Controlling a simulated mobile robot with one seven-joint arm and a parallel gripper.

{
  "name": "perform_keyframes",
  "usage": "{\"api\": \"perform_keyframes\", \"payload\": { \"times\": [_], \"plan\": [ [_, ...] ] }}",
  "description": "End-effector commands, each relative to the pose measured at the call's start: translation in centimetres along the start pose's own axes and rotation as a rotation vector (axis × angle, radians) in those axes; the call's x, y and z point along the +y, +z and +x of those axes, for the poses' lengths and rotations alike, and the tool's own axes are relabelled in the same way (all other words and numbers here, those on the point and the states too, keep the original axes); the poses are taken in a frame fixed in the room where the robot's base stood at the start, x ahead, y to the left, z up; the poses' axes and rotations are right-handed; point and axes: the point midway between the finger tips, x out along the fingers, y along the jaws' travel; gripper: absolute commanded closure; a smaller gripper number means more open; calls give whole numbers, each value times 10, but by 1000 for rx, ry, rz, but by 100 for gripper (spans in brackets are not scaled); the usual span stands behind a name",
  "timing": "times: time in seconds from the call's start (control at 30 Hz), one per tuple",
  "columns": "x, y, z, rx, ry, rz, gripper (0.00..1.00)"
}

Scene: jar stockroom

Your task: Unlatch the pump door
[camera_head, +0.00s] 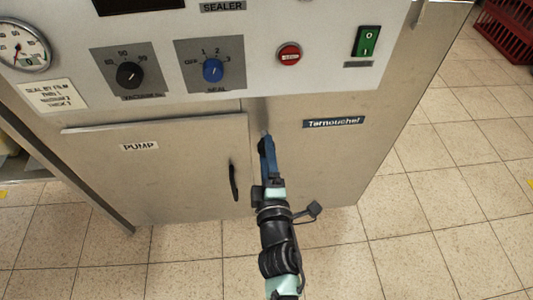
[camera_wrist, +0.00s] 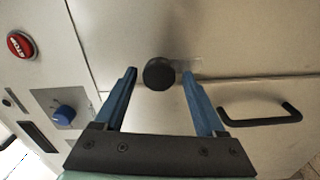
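The pump door (camera_head: 150,172) is a flat beige panel labelled PUMP, low on the machine's front, and it looks closed. Its black bar handle (camera_head: 233,182) is near its right edge and also shows in the wrist view (camera_wrist: 262,118). A dark round knob (camera_wrist: 158,74), apparently the latch, sits at the panel seam in the wrist view. I cannot make it out in the head view, where my gripper (camera_head: 265,137) covers that area. In the wrist view my gripper (camera_wrist: 160,73) is open, its blue fingertips on either side of the knob with small gaps.
Above the door is the control panel with a black dial (camera_head: 129,75), a blue dial (camera_head: 212,70), a red button (camera_head: 289,54) and a green switch (camera_head: 366,40). A red crate (camera_head: 508,28) stands at the far right. The tiled floor (camera_head: 420,235) on the right is clear.

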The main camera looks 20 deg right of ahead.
Motion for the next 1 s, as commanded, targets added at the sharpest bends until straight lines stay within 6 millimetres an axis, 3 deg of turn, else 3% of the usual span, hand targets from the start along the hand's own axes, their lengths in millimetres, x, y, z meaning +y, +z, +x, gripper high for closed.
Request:
{"api": "perform_keyframes", "payload": {
  "times": [0.3, 0.47, 1.0],
  "plan": [
    [1, 0, 0, 1, 2, 2, 21],
    [0, 0, -10, 1, 1, 2, 21],
    [0, 0, -105, -2, -1, 2, 21]
  ]
}}
